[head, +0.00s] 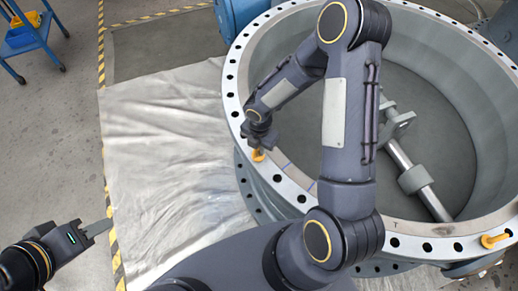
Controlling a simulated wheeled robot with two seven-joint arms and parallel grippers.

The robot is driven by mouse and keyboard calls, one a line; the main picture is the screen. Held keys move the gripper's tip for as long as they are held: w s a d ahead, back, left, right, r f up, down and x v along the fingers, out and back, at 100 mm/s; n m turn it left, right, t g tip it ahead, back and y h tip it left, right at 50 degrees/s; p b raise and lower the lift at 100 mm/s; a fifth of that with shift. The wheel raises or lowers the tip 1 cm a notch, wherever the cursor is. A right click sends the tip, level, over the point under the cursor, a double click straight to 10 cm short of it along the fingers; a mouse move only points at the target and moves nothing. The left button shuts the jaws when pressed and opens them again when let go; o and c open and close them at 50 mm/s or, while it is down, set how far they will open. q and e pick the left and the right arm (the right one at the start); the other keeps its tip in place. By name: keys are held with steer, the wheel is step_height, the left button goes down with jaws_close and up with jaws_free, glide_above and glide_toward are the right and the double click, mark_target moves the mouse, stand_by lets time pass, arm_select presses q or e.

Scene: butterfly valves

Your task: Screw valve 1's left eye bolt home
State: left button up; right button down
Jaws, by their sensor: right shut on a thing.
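Valve 1 (236,83) is a large grey ring-shaped body with a pale flange full of bolt holes. Its orange left eye bolt (258,156) stands at the left side of the flange. My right gripper (259,148) reaches down over this eye bolt and is shut on it, hiding its upper part. The bolt's threads and seating are too small to tell. My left gripper (100,228) is far to the left, above the floor and away from the valve. Its fingers show edge-on, so I cannot tell their opening.
Another orange eye bolt (493,241) is on the flange at the lower right. A shaft (418,180) shows inside the valve. A silver sheet (165,150) covers the floor left of it, bordered by striped tape (101,45). A blue cart (25,40) stands at the upper left.

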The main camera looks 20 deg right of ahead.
mark_target(260, 157)
steer(key=m+b, duration=0.1)
steer(key=m, duration=0.2)
steer(key=m+b, duration=0.2)
steer(key=m, duration=0.1)
steer(key=shift+s+d+f+m+b, duration=0.1)
steer(key=shift+s+m+b, duration=0.1)
steer(key=shift+m+b, duration=0.1)
steer(key=m+b, duration=0.1)
steer(key=m, duration=0.1)
steer(key=m+b, duration=0.1)
steer(key=m, duration=0.1)
steer(key=m+b, duration=0.1)
steer(key=m, duration=0.1)
steer(key=shift+s, duration=0.25)
steer(key=m+b, duration=0.1)
steer(key=m, duration=0.1)
steer(key=m+b, duration=0.1)
steer(key=m, duration=0.1)
steer(key=shift+s+a+m, duration=0.1)
steer(key=shift+a+m, duration=0.1)
steer(key=shift+m, duration=0.2)
steer(key=m+b, duration=0.1)
steer(key=m, duration=0.3)
steer(key=shift+s+a+m, duration=0.1)
steer(key=shift+a+m, duration=0.05)
steer(key=shift+m, duration=0.25)
steer(key=c, duration=1.5)
jaws_free()
steer(key=shift+o, duration=0.2)
